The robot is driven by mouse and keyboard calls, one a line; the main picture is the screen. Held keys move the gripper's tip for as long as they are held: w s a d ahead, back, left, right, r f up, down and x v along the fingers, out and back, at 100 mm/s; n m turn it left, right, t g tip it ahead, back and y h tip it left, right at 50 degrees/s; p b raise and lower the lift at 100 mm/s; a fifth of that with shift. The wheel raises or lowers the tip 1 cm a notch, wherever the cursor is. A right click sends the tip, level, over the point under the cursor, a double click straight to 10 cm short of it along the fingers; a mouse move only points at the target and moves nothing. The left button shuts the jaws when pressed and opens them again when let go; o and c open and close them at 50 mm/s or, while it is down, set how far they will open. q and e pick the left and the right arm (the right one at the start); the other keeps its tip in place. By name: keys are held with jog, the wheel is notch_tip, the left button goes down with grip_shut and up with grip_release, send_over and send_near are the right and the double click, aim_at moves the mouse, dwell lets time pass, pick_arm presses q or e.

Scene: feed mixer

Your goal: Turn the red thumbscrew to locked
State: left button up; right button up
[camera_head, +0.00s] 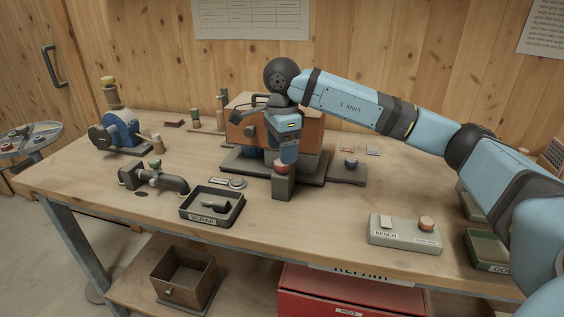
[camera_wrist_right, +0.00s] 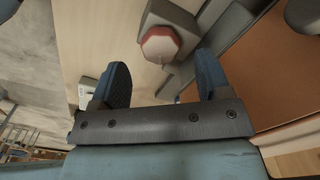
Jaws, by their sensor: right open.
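The red thumbscrew (camera_head: 281,166) sits on top of a grey block (camera_head: 283,186) at the front of the brown machine (camera_head: 245,126). In the right wrist view its red rim surrounds a pale centre (camera_wrist_right: 160,45). My right gripper (camera_head: 286,157) points down over it. In the right wrist view the gripper (camera_wrist_right: 162,75) is open, with nothing between its fingers. The thumbscrew shows past the fingertips, between their lines and apart from them. The gripper partly hides it in the head view. No lock marking is readable. My left gripper is out of view.
A black scrap tray (camera_head: 212,207) stands front left of the block, with a dark pipe fitting (camera_head: 152,178) beyond it. A blue machine (camera_head: 121,130) stands at the left. Bare tabletop (camera_head: 325,215) lies between.

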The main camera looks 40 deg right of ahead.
jog(key=shift+f, duration=1.7)
jog(key=c, duration=0.9)
jog(key=shift+r+m+p, duration=0.1)
jog(key=shift+m+p, duration=0.25)
jog(key=shift+m, duration=2.05)
jog(key=o, duration=0.9)
